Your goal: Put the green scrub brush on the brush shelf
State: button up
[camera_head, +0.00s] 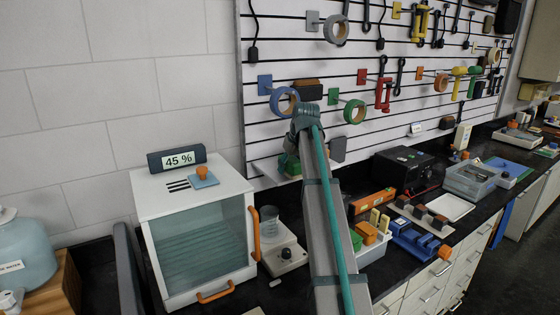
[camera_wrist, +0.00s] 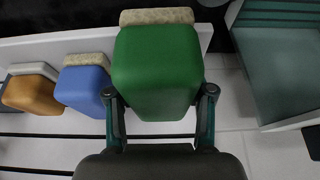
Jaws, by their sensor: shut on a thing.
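The green scrub brush (camera_wrist: 157,72) fills the middle of the wrist view, with a pale bristle pad (camera_wrist: 157,17) along its far edge. My gripper (camera_wrist: 160,106) is shut on it, one finger at each side. The brush is in line with the right end of the white brush shelf (camera_wrist: 112,42); I cannot tell whether it touches the shelf. A blue brush (camera_wrist: 83,88) and an orange brush (camera_wrist: 32,94) are on the shelf to its left. In the head view, part of the green brush (camera_head: 289,164) shows by the wall; my arm hides most of my gripper.
A white cabinet with a glass front (camera_head: 203,245) stands left of my arm; its glass (camera_wrist: 285,65) is at right in the wrist view. Tape rolls and clamps hang on the slatted wall (camera_head: 290,60).

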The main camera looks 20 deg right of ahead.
jog(key=w, duration=0.2)
jog(key=w+p, duration=0.1)
jog(key=w, duration=0.1)
jog(key=w+a+p, duration=0.1)
jog(key=w, duration=0.1)
jog(key=shift+w+r, duration=0.15)
jog(key=shift+w, duration=0.25)
jog(key=shift+s+f, duration=0.35)
jog(key=shift+f, duration=0.55)
jog(key=shift+f, duration=0.15)
jog(key=o, duration=1.1)
jog(key=b+v, duration=0.1)
jog(key=v, duration=0.4)
jog(key=shift+w, duration=0.15)
jog(key=b, duration=0.3)
send_near(299, 175)
jog(key=x, duration=0.5)
jog(key=shift+w+a+f, duration=0.1)
jog(key=shift+a+f, duration=0.05)
